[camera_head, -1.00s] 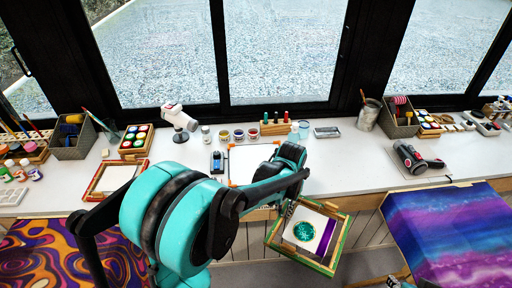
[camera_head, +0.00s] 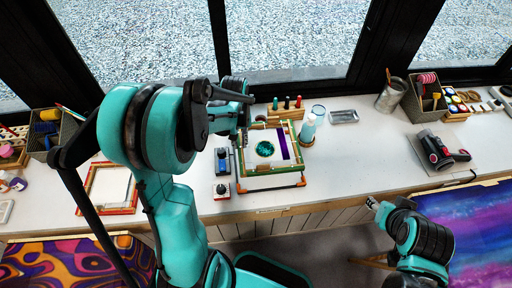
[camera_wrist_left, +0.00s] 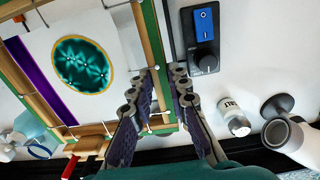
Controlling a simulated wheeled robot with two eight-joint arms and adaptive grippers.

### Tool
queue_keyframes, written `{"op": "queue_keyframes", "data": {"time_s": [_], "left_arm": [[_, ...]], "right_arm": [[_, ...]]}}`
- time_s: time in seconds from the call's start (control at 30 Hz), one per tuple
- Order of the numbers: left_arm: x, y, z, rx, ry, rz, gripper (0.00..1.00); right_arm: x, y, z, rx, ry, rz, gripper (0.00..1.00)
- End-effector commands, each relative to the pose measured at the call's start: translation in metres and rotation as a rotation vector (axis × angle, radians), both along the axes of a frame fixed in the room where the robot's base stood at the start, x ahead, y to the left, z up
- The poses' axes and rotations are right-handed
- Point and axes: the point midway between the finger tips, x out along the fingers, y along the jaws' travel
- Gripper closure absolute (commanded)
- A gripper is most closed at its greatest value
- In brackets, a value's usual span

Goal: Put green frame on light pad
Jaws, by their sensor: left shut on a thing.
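The green frame (camera_head: 270,173) has green and wooden bars around a white screen with a teal disc and a purple strip. My left gripper (camera_head: 244,128) is shut on one side bar of it. In the left wrist view the fingers (camera_wrist_left: 157,96) straddle that bar of the frame (camera_wrist_left: 153,38). The frame is over the light pad (camera_head: 270,184), roughly lined up with it and hiding most of it. A strip of the pad shows along the near side. I cannot tell whether they touch. My right gripper (camera_head: 373,203) is low at the right, away from the table; its jaws are too small to read.
A blue-switched control box (camera_head: 222,161) stands just left of the pad. A marker block (camera_head: 286,110) and a clear bottle (camera_head: 308,128) stand close behind and to the right.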

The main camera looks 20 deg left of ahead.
Motion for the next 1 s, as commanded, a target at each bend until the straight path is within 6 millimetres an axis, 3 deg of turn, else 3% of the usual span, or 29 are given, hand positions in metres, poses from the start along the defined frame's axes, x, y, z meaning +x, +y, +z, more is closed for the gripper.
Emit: {"op": "queue_keyframes", "data": {"time_s": [0.03, 0.1, 0.33, 0.5, 0.9, 0.93, 1.0], "left_arm": [[0.001, 0.0, -0.015, 0.0, 0.0, -0.001, 1.0], [0.001, 0.0, -0.027, 0.0, 0.0, -0.001, 1.0], [0.001, 0.0, -0.047, 0.0, 0.0, -0.002, 1.0], [0.001, 0.0, -0.072, 0.0, 0.0, -0.003, 1.0], [0.0, 0.0, -0.079, 0.0, 0.0, -0.003, 1.0], [0.0, 0.0, -0.078, 0.0, 0.0, -0.003, 0.76], [0.0, 0.0, -0.077, 0.0, 0.0, -0.003, 0.63]], "right_arm": [[0.0, 0.0, -0.008, 0.0, 0.0, 0.0, 0.6], [0.0, 0.0, -0.011, 0.0, 0.0, 0.0, 0.6], [0.0, 0.0, -0.016, 0.0, 0.0, 0.0, 0.6], [0.0, 0.0, -0.025, 0.0, 0.0, 0.0, 0.6], [0.0, 0.0, -0.028, 0.0, 0.0, 0.0, 0.6], [0.0, 0.0, -0.027, 0.0, 0.0, 0.0, 0.6], [0.0, 0.0, -0.027, 0.0, 0.0, 0.0, 0.6]]}}
